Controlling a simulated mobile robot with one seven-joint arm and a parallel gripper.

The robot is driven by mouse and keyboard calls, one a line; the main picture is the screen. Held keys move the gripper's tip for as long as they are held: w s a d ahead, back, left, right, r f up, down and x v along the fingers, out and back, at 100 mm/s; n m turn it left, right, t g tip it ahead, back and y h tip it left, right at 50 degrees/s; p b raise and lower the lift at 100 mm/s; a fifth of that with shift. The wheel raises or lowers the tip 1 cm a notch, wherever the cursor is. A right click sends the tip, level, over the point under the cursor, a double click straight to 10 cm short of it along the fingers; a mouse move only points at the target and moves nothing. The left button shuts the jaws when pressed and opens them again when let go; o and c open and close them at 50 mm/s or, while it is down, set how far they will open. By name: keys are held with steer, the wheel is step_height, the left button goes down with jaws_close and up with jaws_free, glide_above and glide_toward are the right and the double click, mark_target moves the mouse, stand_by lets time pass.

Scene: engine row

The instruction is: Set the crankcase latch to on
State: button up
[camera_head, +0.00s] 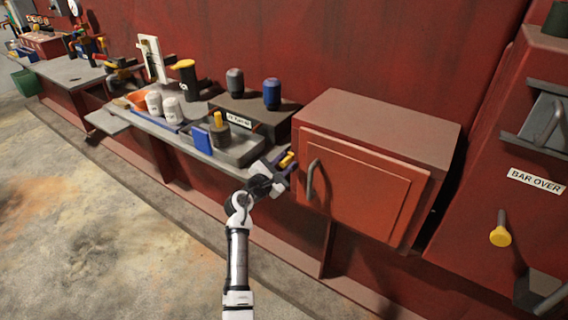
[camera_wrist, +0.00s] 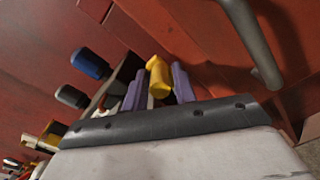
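A small yellow piece (camera_wrist: 158,76) sits between the two purple fingers of my gripper (camera_wrist: 159,88) in the wrist view and fills the gap between them. In the head view my gripper (camera_head: 282,164) is at the bench's right end, left of the red cabinet, with the yellow piece (camera_head: 287,159) at its fingertips. No label reading crankcase can be made out, so I cannot tell whether the yellow piece is the latch. What it is fixed to is hidden behind the fingers.
The red cabinet (camera_head: 362,182) with a curved grey handle (camera_head: 311,180) is close on the right; the handle (camera_wrist: 252,40) also shows in the wrist view. Bottles, a blue block (camera_head: 203,140) and a yellow-topped cylinder crowd the bench. The floor (camera_head: 90,220) at left is clear.

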jaws_close()
steer(key=shift+d+f, duration=0.1)
steer(key=m+b, duration=0.2)
steer(key=s+d+f+m+b, duration=0.1)
steer(key=m+b, duration=0.1)
steer(key=m, duration=0.1)
steer(key=d+m+b, duration=0.1)
steer(key=m+b, duration=0.1)
steer(key=m, duration=0.1)
steer(key=shift+s+d+f+b, duration=0.15)
steer(key=shift+s+f+b, duration=0.15)
steer(key=shift+s+b, duration=0.1)
steer(key=m+b, duration=0.1)
steer(key=f+m+b, duration=0.1)
steer(key=m+b, duration=0.1)
steer(key=d+m+b, duration=0.1)
steer(key=shift+s+f+m+b, duration=0.25)
steer(key=shift+s+m+b, duration=0.1)
steer(key=shift+m+b, duration=0.05)
steer(key=m+b, duration=0.2)
steer(key=f+m+b, duration=0.1)
steer(key=b, duration=0.1)
steer(key=shift+s+f+m, duration=0.1)
steer(key=shift+f+m, duration=0.05)
steer(key=shift+m, duration=0.25)
steer(key=shift+f+m+b, duration=0.1)
steer(key=shift+m+b, duration=0.5)
steer(key=shift+b, duration=0.05)
